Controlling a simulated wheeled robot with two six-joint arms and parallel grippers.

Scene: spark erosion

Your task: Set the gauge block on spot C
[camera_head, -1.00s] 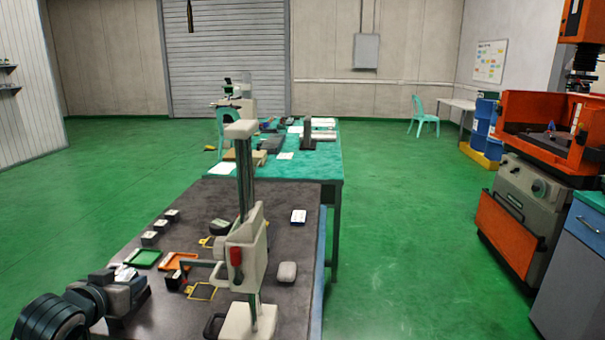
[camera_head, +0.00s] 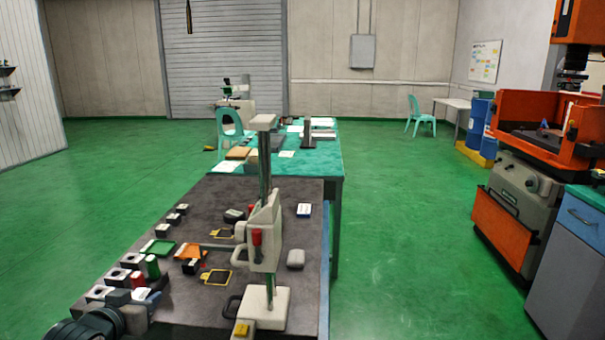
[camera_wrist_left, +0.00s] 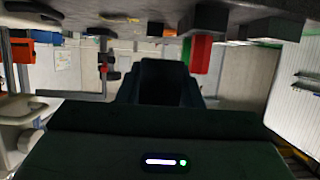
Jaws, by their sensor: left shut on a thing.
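My left gripper (camera_head: 137,297) is low at the near left edge of the dark bench (camera_head: 200,312). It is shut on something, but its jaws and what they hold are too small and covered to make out. I cannot tell which piece is the gauge block. A yellow-outlined spot (camera_head: 217,277) and a second one (camera_head: 219,234) lie on the bench; I cannot read which is C. A red upright piece (camera_head: 138,281) and a green one (camera_head: 153,267) stand just beyond the gripper. The red piece also shows in the left wrist view (camera_wrist_left: 201,54). My right gripper is not in view.
A tall height stand (camera_head: 265,230) rises from the bench right of the spots. A green tray (camera_head: 158,248), an orange tray (camera_head: 189,250) and several white-topped dark blocks (camera_head: 132,260) line the left side. A grey rounded item (camera_head: 296,258) lies on the right.

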